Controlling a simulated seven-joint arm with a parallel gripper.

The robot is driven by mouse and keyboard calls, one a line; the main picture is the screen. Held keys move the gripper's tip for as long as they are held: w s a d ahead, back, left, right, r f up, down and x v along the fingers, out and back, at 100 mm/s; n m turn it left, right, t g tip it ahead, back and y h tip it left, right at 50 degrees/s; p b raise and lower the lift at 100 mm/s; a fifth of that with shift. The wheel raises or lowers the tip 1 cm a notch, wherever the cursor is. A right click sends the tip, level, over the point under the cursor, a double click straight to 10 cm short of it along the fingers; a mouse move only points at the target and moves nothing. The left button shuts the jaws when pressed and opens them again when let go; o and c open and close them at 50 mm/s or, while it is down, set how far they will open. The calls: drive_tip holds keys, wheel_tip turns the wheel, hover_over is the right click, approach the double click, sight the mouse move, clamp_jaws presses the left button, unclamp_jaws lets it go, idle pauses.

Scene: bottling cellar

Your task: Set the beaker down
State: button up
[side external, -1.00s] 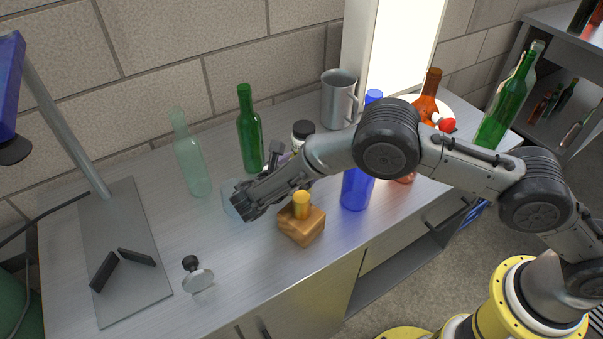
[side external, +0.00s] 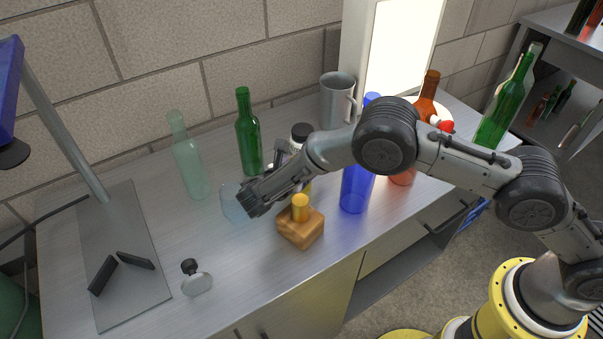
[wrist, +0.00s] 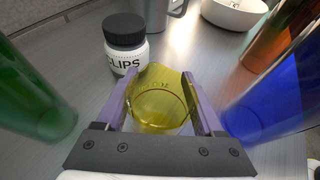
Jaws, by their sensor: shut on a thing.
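The beaker (wrist: 160,108) is see-through yellow glass and sits between the purple fingers of my gripper (wrist: 160,88) in the wrist view. The fingers are shut on its sides. In the side view my forearm and wrist hide most of the beaker, and only a small yellow patch (side external: 308,188) shows below the arm. The beaker is low over the metal counter (side external: 255,275). I cannot tell whether its base touches the counter.
A black-capped CLIPS jar (wrist: 126,50) stands just beyond the beaker. A green bottle (wrist: 35,100) is left and a blue bottle (wrist: 262,105) right. A wooden block (side external: 300,232) and a pale clear glass (side external: 232,204) are near my wrist.

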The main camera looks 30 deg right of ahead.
wheel_tip(320, 180, up, 19)
drive_tip(key=w+d+r, duration=0.1)
drive_tip(key=w+d, duration=0.2)
drive_tip(key=d, duration=0.4)
drive_tip(key=w+d, duration=0.2)
drive_tip(key=d, duration=0.5)
drive_tip(key=w+d+r, duration=0.1)
drive_tip(key=d, duration=1.2)
drive_tip(key=s+d+f, duration=0.2)
drive_tip(key=s+d, duration=0.4)
drive_tip(key=d, duration=0.6)
drive_tip(key=s+d+f, duration=0.1)
drive_tip(key=s+d, duration=0.5)
drive_tip(key=d, duration=0.6)
drive_tip(key=w+d+f, duration=0.2)
drive_tip(key=w+f, duration=0.2)
drive_tip(key=w+d+f, duration=0.3)
drive_tip(key=f, duration=0.2)
drive_tip(key=w+d+f, duration=0.2)
drive_tip(key=w+f, duration=0.2)
drive_tip(key=f, duration=0.1)
drive_tip(key=shift+w+d+f, duration=0.1)
drive_tip(key=shift+w+d, duration=0.25)
drive_tip(key=shift+d, duration=0.05)
drive_tip(key=shift+w+d+f, duration=0.1)
drive_tip(key=shift+w+f, duration=0.1)
drive_tip(key=shift+f, duration=1.55)
